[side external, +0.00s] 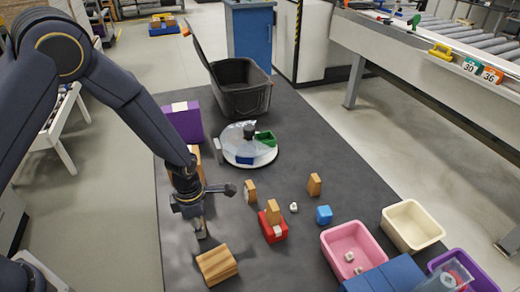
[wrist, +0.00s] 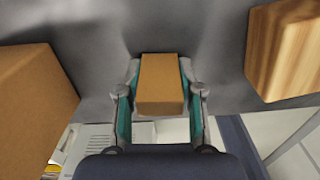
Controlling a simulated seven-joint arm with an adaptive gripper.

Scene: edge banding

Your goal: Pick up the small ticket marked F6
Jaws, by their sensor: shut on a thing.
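No ticket with a readable F6 marking shows in either view. In the wrist view my gripper (wrist: 160,100) has its two fingers on either side of a small brown block (wrist: 162,80) and is shut on it. A pale patch shows just below the block; I cannot tell what it is. In the side view my gripper (side external: 200,230) points down low over the dark mat, behind a wooden block (side external: 217,265). The held block cannot be made out there.
A red block (side external: 270,232), a blue cube (side external: 324,215) and wooden pieces (side external: 314,185) stand on the mat (side external: 300,140). Pink (side external: 335,235) and cream (side external: 412,226) bins are at right, a round clear-covered tray (side external: 238,160) and black bin (side external: 245,98) behind. Number tags (side external: 490,75) hang on the conveyor.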

